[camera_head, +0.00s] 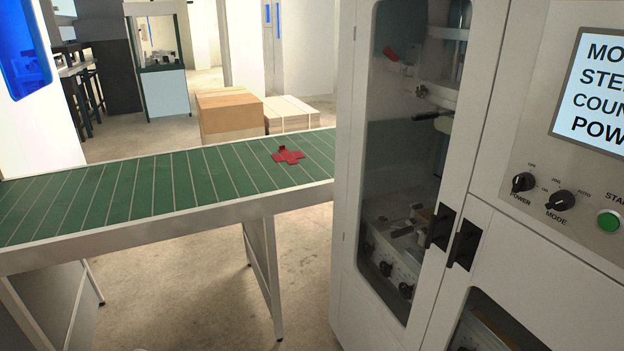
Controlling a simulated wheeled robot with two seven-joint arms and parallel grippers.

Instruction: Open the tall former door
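The tall former door (353,200) is a white frame around a long glass window, on the left part of the white machine at the right of the head view. It looks shut, flush with the machine front. Through the glass, machine parts, a red piece and dark knobs show. Neither of my grippers is in view.
A green conveyor (150,190) with a red cross-shaped blank (288,155) runs up to the machine's left side. A control panel (570,130) with a screen, knobs and a green button is at the right. Cardboard boxes (230,115) stand behind the conveyor.

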